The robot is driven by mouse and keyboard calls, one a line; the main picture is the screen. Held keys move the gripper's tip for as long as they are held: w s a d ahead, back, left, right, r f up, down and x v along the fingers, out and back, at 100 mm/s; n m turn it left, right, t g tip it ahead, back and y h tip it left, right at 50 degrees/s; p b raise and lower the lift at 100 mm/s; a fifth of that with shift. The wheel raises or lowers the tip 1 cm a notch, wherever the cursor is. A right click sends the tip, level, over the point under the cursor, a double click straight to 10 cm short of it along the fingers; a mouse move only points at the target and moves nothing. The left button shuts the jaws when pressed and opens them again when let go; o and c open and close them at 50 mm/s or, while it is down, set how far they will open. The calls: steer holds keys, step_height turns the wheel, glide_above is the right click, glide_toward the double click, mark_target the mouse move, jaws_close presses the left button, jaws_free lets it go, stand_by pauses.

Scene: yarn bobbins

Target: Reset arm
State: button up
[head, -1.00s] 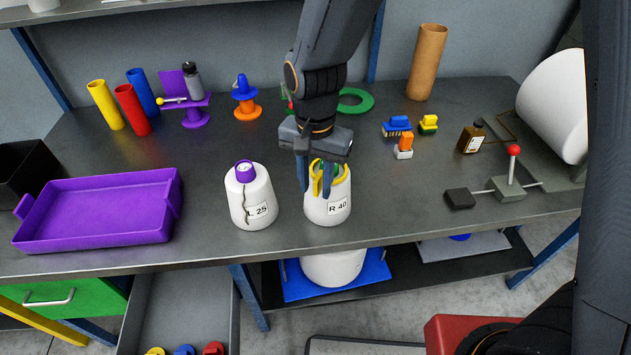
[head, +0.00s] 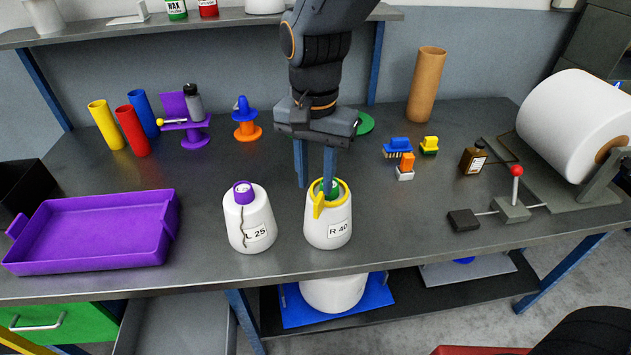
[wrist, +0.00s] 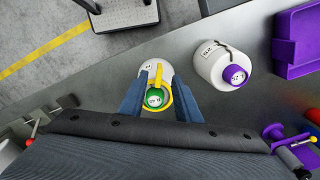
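My gripper (head: 315,165) is open and empty, its two blue fingers apart and pointing down. It hangs just above and slightly behind the white bobbin marked R 40 (head: 328,232), which stands upright with a yellow ring (head: 318,206) around its green top (head: 327,188). The white bobbin marked L 25 (head: 249,228), with a purple top, stands upright to its left. In the wrist view my fingers (wrist: 160,100) flank the yellow ring and green top. The L 25 bobbin (wrist: 212,70) lies to the right there.
A purple tray (head: 95,262) is at the left of the table. Colored tubes (head: 133,125), an orange-blue spool piece (head: 246,120) and a cardboard tube (head: 426,85) stand behind. A lever with a red knob (head: 516,172) and a large white roll (head: 575,125) are at right.

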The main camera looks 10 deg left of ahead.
steer(key=s+d+f+n+b, duration=0.1)
steer(key=d+f, duration=0.2)
steer(key=d, duration=0.9)
steer(key=s+d+f+n+t+b, duration=0.1)
steer(key=d+f, duration=0.3)
steer(key=d, duration=0.8)
steer(key=shift+s+d+n+b, duration=0.15)
steer(key=shift+s+n+b, duration=0.1)
steer(key=shift+n+b, duration=0.3)
